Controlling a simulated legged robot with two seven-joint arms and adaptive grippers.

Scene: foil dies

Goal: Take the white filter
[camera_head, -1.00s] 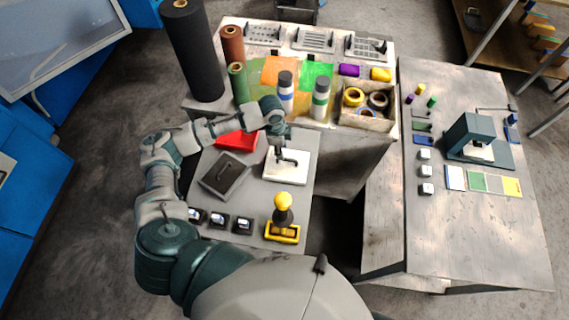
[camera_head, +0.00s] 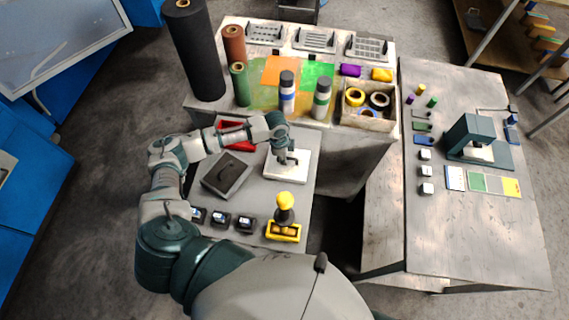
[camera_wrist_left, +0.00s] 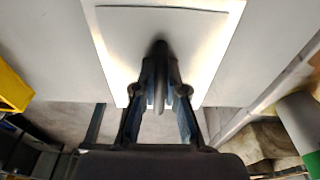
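The white filter (camera_head: 297,173) is a flat white square with a dark upright handle, on the grey bench right of the black one. My left gripper (camera_head: 286,157) is over its middle, pointing down. In the left wrist view, the white filter (camera_wrist_left: 205,52) fills the upper middle, and its dark handle stands between the closely spaced fingers of my left gripper (camera_wrist_left: 161,88). The fingers look shut on the handle, though the exact contact is dark. The filter appears to rest on the bench. My right gripper is not in view.
A black filter (camera_head: 222,178) and a red tray-like piece (camera_head: 234,132) are left of it. A yellow-based joystick (camera_head: 284,230) and small black units (camera_head: 220,220) are in front. Bottles (camera_head: 321,97) and a wooden box (camera_head: 345,119) stand on the higher shelf behind.

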